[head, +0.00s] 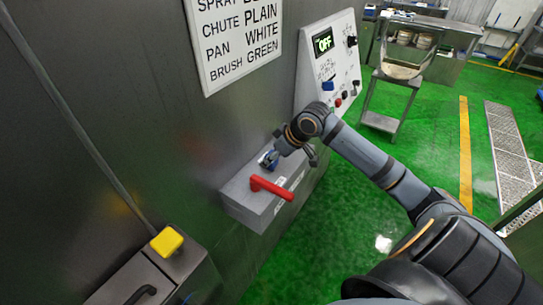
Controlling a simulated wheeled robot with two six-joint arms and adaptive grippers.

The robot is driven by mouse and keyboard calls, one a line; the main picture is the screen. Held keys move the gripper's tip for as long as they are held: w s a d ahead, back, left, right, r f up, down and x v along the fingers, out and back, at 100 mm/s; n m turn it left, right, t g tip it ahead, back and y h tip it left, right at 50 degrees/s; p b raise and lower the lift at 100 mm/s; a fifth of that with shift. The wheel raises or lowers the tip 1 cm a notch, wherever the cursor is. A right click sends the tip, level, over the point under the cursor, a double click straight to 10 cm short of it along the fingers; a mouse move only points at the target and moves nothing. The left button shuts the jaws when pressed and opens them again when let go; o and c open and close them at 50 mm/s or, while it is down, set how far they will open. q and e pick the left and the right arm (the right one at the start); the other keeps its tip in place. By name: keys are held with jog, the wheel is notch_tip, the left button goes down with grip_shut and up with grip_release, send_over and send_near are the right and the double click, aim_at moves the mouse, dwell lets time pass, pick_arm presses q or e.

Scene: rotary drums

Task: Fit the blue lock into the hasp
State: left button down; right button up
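A small blue lock (268,159) with a bright metal part shows at the back of the top of a grey box (237,191) on the steel wall, behind a red handle (270,187). Whether it sits in a hasp is too small to tell. My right gripper (298,154) is above the box's far right end. Its fingers look spread, one close beside the blue lock and the other off to the right. I see nothing held between them. The hasp cannot be made out clearly. My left gripper is out of view.
A white control panel (346,75) with an OFF display, buttons and a blue piece (328,86) stands beyond the box. A steel stand (389,100) is farther back.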

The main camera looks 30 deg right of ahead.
jog(key=shift+f+b, duration=0.45)
jog(key=shift+f, duration=0.55)
jog(key=o, duration=1.3)
jog(key=shift+r, duration=0.35)
notch_tip(320, 180, up, 9)
jog(key=shift+r, duration=0.2)
